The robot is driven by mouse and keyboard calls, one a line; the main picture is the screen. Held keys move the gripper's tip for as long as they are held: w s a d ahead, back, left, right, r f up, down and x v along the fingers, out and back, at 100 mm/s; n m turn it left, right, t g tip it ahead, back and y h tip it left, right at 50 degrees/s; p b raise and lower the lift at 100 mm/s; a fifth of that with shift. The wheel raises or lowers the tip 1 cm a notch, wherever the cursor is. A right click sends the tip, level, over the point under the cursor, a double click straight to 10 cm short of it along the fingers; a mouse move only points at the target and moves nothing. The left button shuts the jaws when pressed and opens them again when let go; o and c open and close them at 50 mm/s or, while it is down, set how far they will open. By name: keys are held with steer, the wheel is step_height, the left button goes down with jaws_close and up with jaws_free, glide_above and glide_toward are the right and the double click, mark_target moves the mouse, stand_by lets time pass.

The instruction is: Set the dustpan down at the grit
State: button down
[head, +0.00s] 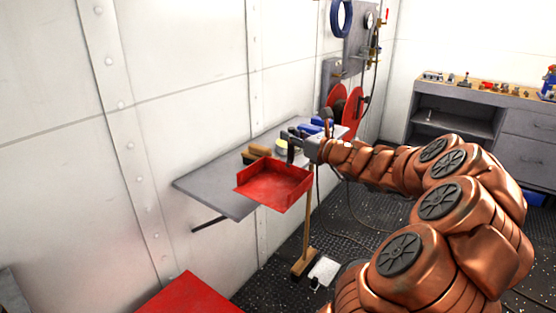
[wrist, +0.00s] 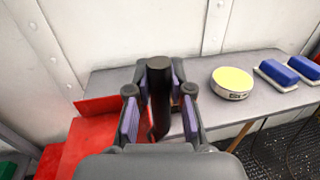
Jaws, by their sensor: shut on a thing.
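The red dustpan (head: 272,187) is an open tray with low walls. In the head view it shows in front of the grey wall shelf, overlapping its front edge; I cannot tell whether it touches the shelf. My gripper (head: 292,147) is shut on its dark handle. In the wrist view the dark handle (wrist: 159,98) stands between the two fingers of my gripper (wrist: 160,92), and red shows at the lower left. Pale specks that may be the grit (head: 284,268) are scattered on the dark floor below; no distinct pile can be made out.
The grey shelf (head: 215,188) holds a wooden-backed brush (head: 257,152), a yellow-topped round tin (wrist: 232,82) and blue blocks (wrist: 276,74). A wooden-handled broom (head: 308,225) stands below, beside a white object (head: 323,270). A red surface (head: 190,295) is at the bottom. A workbench (head: 460,115) stands at the back right.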

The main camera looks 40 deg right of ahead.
steer(key=shift+s+d+f, duration=0.1)
steer(key=shift+d, duration=0.15)
steer(key=shift+w, duration=0.35)
steer(key=w+a+f, duration=0.2)
steer(key=w, duration=0.5)
steer(key=w+a+f, duration=0.2)
steer(key=w, duration=0.5)
steer(key=shift+w+f+b, duration=0.2)
steer(key=shift+f+b, duration=0.2)
steer(key=shift+b, duration=0.05)
steer(key=shift+f, duration=0.2)
steer(key=c, duration=1)
jaws_free()
steer(key=shift+c, duration=0.2)
glide_above(277, 173)
steer(key=shift+r, duration=0.15)
